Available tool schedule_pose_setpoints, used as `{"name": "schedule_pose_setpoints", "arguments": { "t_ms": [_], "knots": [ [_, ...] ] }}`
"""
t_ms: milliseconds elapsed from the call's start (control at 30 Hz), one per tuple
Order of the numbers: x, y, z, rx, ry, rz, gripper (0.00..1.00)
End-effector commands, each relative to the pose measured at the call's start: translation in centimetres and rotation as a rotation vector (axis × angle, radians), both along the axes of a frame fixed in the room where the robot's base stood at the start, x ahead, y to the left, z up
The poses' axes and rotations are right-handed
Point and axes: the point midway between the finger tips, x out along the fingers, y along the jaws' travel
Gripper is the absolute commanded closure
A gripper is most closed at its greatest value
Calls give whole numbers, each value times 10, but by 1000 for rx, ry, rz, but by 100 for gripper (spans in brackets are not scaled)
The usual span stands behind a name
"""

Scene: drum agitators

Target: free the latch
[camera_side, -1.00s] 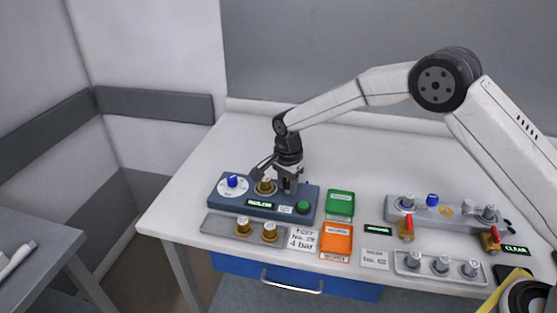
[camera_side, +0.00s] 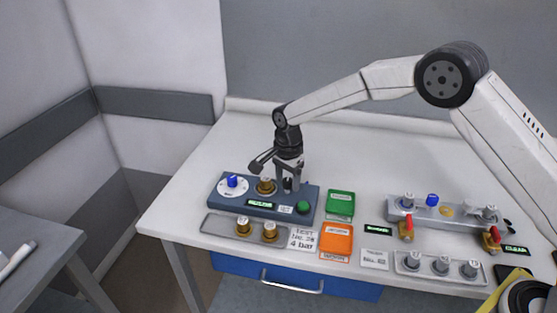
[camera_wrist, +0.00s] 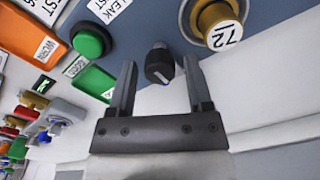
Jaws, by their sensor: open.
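A black knob (camera_wrist: 158,66) with a white pointer line sits on the blue-grey panel (camera_wrist: 160,20); I cannot tell from its marking whether it is the latch. In the wrist view my gripper (camera_wrist: 160,64) is open, with one finger on each side of the knob and visible gaps between. In the side view my gripper (camera_side: 289,184) hangs over the right half of the blue-grey panel, and the knob is partly hidden between the fingers. A brass fitting (camera_side: 266,186) stands just left of it, and a green button (camera_side: 303,208) is to its right.
A blue knob on a white dial (camera_side: 232,186) is at the panel's left end. Green (camera_side: 340,203) and orange (camera_side: 337,238) trays stand to the right. A grey valve block (camera_side: 450,215) stands farther right.

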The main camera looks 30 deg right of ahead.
Motion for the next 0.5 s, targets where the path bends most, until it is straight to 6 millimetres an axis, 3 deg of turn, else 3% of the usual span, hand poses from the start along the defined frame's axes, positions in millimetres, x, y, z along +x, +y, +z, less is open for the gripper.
{"name": "schedule_pose_setpoints", "arguments": {
  "t_ms": [500],
  "knots": [
    [0,0,37,1,-2,0,35]
  ]
}}
